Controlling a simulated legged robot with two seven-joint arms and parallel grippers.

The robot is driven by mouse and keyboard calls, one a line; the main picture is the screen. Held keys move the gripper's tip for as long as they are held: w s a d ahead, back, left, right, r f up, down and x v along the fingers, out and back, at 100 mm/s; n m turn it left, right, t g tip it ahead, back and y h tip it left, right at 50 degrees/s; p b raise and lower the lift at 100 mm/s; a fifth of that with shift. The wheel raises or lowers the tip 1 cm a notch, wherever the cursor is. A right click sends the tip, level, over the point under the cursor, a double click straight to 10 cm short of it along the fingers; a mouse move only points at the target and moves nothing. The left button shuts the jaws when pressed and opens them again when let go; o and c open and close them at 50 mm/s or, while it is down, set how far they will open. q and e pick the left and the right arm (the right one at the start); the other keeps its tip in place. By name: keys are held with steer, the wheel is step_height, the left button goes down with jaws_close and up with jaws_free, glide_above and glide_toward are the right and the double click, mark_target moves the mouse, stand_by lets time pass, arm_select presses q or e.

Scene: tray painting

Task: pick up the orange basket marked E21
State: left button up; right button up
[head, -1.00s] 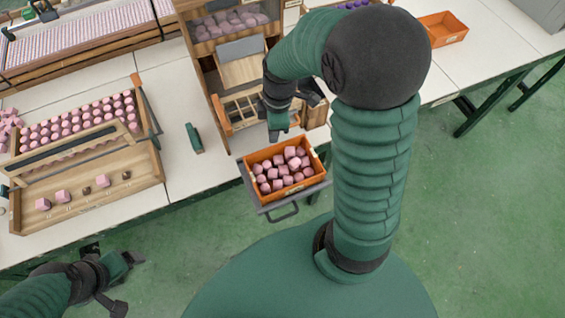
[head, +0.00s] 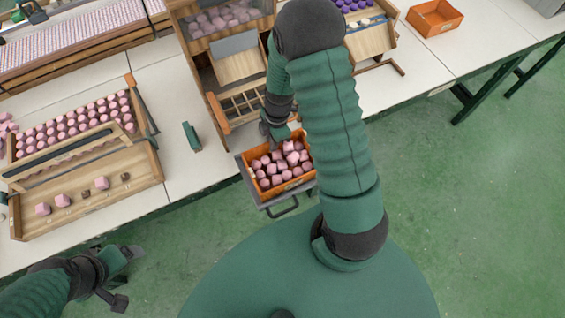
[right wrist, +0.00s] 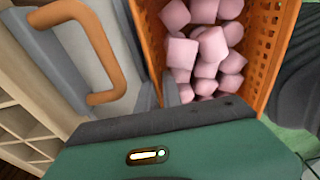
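An orange basket (head: 282,190) full of pink blocks sits on a grey pull-out shelf (head: 246,180) at the table's front edge. No E21 marking is legible on it. My right gripper (head: 270,138) is at the basket's back rim, partly hidden by my arm. In the right wrist view the basket (right wrist: 152,40) fills the upper middle, and a dark fingertip (right wrist: 172,94) shows at its left wall, beside the pink blocks. The finger gap is hidden, so I cannot tell how far it is closed. My left gripper (head: 130,272) is empty at the lower left, away from the basket.
Another orange basket (head: 434,17) stands at the far right on the table. A wooden rack (head: 205,80) stands behind the shelf. A wooden tray (head: 90,190) with pink pieces lies at left. A green object (head: 192,136) lies between. Green floor is clear at right.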

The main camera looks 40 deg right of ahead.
steer(key=shift+f, duration=0.75)
steer(key=shift+w+f, duration=0.15)
steer(key=shift+f, duration=0.1)
steer(key=shift+a, duration=0.1)
jaws_close()
steer(key=shift+r, duration=0.1)
stand_by(0.6)
